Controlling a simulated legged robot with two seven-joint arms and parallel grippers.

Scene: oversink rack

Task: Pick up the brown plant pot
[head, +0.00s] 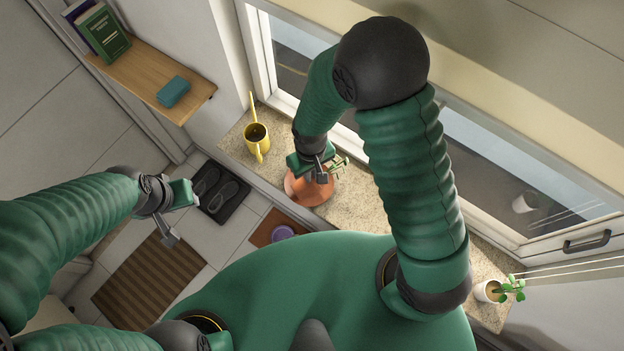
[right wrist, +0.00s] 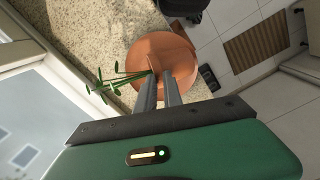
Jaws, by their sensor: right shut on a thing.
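The brown plant pot (head: 308,190) is round and terracotta-coloured, with a thin green plant in it. It is at the front edge of the speckled sill below the window. My right gripper (head: 321,174) reaches down from above and is shut on the pot's rim. In the right wrist view the fingers (right wrist: 160,88) meet at the wall of the pot (right wrist: 153,54), beside the green stems. I cannot tell whether the pot's base touches the sill. My left gripper (head: 176,217) hangs over the floor at the left, away from the pot; its jaw opening is unclear.
A small white pot with a plant (head: 488,291) stands at the sill's right end. The window frame (head: 283,100) is close behind. A wooden shelf (head: 150,78) with books is at upper left.

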